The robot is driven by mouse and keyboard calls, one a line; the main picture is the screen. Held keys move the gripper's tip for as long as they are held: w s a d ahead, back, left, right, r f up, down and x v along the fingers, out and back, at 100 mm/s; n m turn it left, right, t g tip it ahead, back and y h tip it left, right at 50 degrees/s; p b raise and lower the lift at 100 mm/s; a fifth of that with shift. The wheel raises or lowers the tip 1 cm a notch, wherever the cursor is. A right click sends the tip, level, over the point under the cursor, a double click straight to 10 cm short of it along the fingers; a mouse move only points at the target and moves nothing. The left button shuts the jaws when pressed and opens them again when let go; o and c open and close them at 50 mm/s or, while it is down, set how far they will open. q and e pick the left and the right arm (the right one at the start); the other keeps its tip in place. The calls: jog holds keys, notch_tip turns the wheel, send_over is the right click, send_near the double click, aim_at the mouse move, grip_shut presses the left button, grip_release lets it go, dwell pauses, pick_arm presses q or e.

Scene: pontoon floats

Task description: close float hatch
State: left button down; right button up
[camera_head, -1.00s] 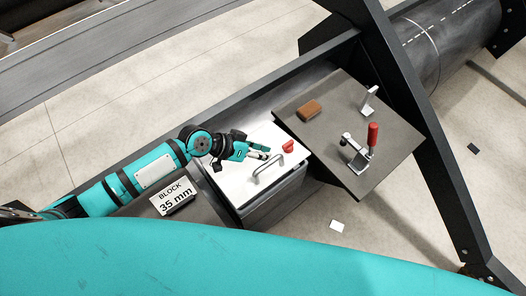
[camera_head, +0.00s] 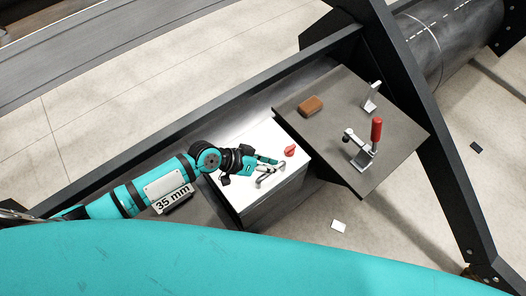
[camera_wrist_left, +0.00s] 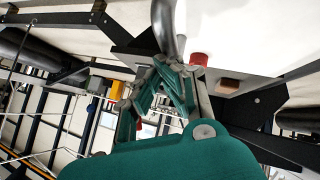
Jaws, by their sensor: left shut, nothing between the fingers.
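The white hatch lid (camera_head: 237,193) lies roughly flat on top of a dark grey box. A metal bar handle (camera_head: 268,180) and a small red knob (camera_head: 290,150) sit on the lid. My left gripper (camera_head: 276,161) is over the lid, just beside the handle, with its fingers shut and nothing held. In the left wrist view the handle bar (camera_wrist_left: 165,22) shows close to the fingertips and the red knob (camera_wrist_left: 199,59) is just beyond; whether the fingers touch the handle I cannot tell. My left forearm hides part of the box. My right gripper does not show.
A dark plate (camera_head: 330,130) stands to the right, holding a brown block (camera_head: 310,105), a metal bracket (camera_head: 373,96) and a red-handled toggle clamp (camera_head: 375,135). Dark frame beams surround the box.

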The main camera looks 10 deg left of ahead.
pick_arm(q)
jog(key=shift+a+f, duration=0.1)
jog(key=v, duration=1.2)
